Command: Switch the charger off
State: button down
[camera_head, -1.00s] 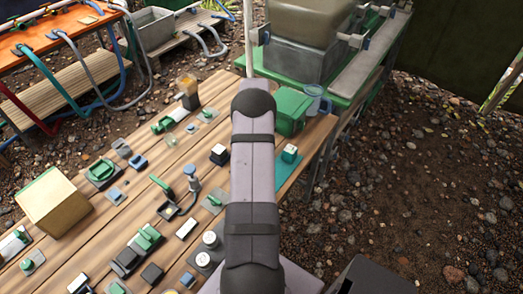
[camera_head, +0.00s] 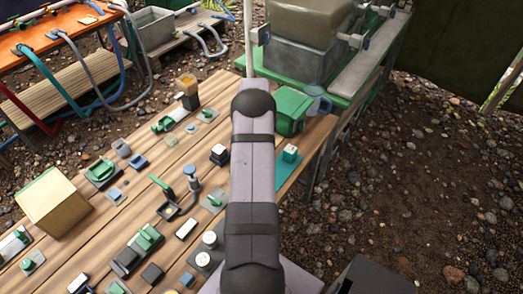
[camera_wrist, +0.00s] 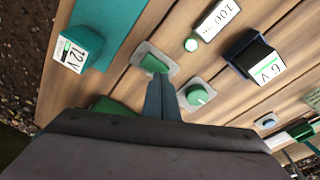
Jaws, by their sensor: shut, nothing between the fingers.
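My gripper (camera_wrist: 162,95) is shut and empty in the wrist view, pointing at the bench. Its fingertips are at the near edge of a green switch lever (camera_wrist: 153,63) on a grey plate; whether they touch it I cannot tell. A green round knob (camera_wrist: 197,95) on another grey plate is just right of the fingers. Which part is the charger is not marked legibly. In the head view my arm hides the fingers and this switch.
A box marked 12V (camera_wrist: 70,55) stands on a teal strip (camera_wrist: 108,22), left of the fingers. A black block marked 6V (camera_wrist: 250,52) stands right. In the head view, a green case (camera_head: 290,108) lies beyond, and several small switches and blocks crowd the bench left of my arm.

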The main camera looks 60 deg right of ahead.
jog(key=shift+f+b, duration=0.45)
jog(key=shift+f, duration=0.25)
dwell(0.6)
jog(key=shift+r, duration=0.15)
notch_tip(320, 180, up, 7)
jog(key=p, duration=0.4)
dwell(0.5)
dwell(0.3)
